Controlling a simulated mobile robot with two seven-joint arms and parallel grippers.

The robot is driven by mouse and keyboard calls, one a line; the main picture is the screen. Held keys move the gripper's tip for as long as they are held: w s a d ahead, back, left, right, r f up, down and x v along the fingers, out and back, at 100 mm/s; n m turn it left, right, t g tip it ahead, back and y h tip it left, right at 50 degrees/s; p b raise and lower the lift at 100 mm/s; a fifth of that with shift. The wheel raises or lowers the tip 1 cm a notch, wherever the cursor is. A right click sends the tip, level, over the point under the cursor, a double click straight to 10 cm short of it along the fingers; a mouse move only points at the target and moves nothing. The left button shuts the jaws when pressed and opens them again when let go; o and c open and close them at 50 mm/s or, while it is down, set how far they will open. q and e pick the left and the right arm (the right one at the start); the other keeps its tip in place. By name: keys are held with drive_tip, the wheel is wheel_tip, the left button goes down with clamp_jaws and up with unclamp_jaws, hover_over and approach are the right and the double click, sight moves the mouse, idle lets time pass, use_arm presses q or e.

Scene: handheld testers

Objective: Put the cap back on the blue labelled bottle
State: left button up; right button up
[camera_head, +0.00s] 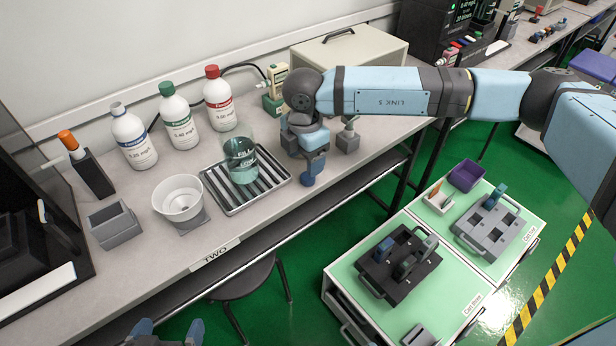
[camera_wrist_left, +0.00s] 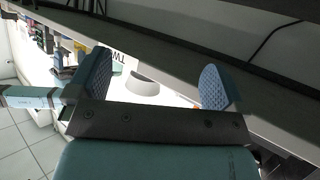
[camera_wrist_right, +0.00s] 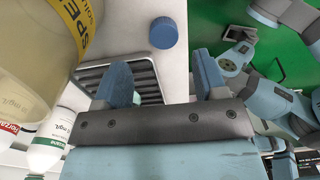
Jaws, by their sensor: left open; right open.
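The blue labelled bottle (camera_head: 133,140) stands upright at the back left of the bench, with a pale top and no blue cap on it. A blue cap (camera_wrist_right: 164,32) lies on the bench in the right wrist view, beyond the tray's end. My left gripper (camera_head: 170,330) is open and empty, low in front of the bench edge.
Green-capped (camera_head: 179,118) and red-capped (camera_head: 220,102) bottles stand beside the blue labelled one. A beaker (camera_head: 240,160) stands on the ridged tray (camera_head: 272,182). A white bowl (camera_head: 178,205), grey box (camera_head: 115,226) and tester in a holder (camera_head: 92,172) occupy the left. A stool (camera_head: 240,283) stands below.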

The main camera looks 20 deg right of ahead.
sight(308, 179)
drive_tip(key=shift+f, duration=0.3)
drive_tip(key=f, duration=0.2)
drive_tip(key=f+b, duration=0.1)
drive_tip(key=shift+s+d+f, duration=0.2)
drive_tip(key=shift+d+f, duration=0.1)
drive_tip(key=shift+d, duration=0.05)
drive_tip(key=shift+f, duration=0.55)
drive_tip(key=shift+c, duration=1.3)
use_arm(q)
drive_tip(key=shift+w+d+r+t+h, duration=0.15)
drive_tip(key=shift+w+d+r+t, duration=0.1)
drive_tip(key=shift+r, duration=0.15)
drive_tip(key=shift+w+d+r+t+h, duration=0.15)
drive_tip(key=shift+w+d+r+t, duration=0.1)
drive_tip(key=shift+r, duration=0.15)
use_arm(e)
drive_tip(key=c, duration=0.8)
